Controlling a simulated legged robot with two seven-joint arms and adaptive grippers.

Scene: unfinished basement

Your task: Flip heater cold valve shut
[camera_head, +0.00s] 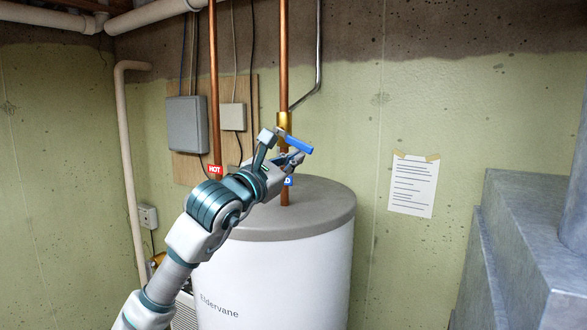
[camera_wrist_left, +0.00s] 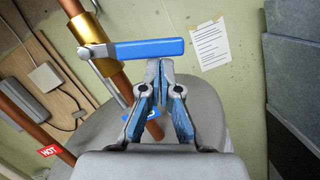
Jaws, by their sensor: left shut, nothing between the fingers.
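The cold pipe (camera_head: 284,60) is copper and runs down into the heater top. Its brass valve (camera_head: 284,121) has a blue lever handle (camera_head: 297,143). The handle sticks out to the right, across the pipe, with its free end sloping down. In the left wrist view the blue handle (camera_wrist_left: 150,48) spans above my fingertips, and the brass body (camera_wrist_left: 86,28) is at upper left. My left gripper (camera_head: 298,158) is shut and empty, just under the handle; I cannot tell if it touches. The blue cold tag (camera_head: 288,181) is partly hidden behind it. My right gripper is out of view.
The white water heater (camera_head: 285,270) stands below. The hot pipe (camera_head: 214,80) with a red HOT tag (camera_head: 215,170) is left of the valve. A grey box (camera_head: 187,124) hangs on a wooden board. A paper (camera_head: 413,185) is taped to the wall. Grey metal ductwork (camera_head: 530,230) fills the right.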

